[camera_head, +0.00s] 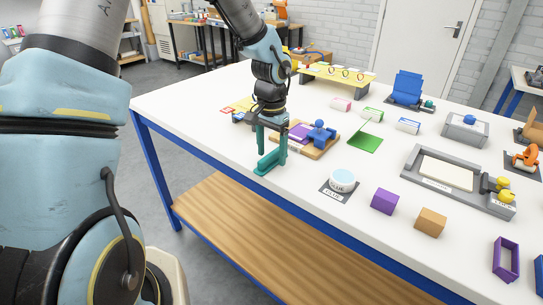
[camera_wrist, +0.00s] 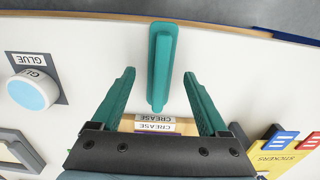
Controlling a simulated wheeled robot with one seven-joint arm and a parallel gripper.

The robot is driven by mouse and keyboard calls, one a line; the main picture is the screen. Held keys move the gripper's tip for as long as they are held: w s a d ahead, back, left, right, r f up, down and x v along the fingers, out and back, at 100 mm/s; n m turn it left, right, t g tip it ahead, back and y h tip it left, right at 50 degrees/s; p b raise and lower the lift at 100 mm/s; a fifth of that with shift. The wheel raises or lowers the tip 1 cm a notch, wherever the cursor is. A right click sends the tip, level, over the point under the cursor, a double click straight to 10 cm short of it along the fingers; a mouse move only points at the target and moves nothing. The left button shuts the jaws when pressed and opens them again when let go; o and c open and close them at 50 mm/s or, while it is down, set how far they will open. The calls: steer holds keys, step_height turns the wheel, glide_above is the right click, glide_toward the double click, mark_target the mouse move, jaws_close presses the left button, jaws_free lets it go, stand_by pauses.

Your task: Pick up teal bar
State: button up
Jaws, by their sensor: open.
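The teal bar (camera_head: 268,163) lies on the white table near its front edge. In the wrist view the teal bar (camera_wrist: 163,62) runs lengthwise away from me, its far end close to the table edge. My gripper (camera_head: 272,154) points down over the bar; its fingers are a similar teal, so bar and fingertips partly merge in the head view. In the wrist view my gripper (camera_wrist: 159,72) is open, with one finger on each side of the bar and a visible gap on both sides. Whether the fingertips are level with the bar is hard to tell.
A wooden board with a purple piece and blue knob (camera_head: 319,131) stands just behind my gripper. A round glue pot (camera_head: 342,180) on a dark mat, a purple block (camera_head: 385,201) and an orange block (camera_head: 431,222) stand to the right. A yellow sticker sheet (camera_wrist: 272,158) lies at right in the wrist view.

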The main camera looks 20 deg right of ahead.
steer(key=shift+f, duration=0.55)
jaws_close()
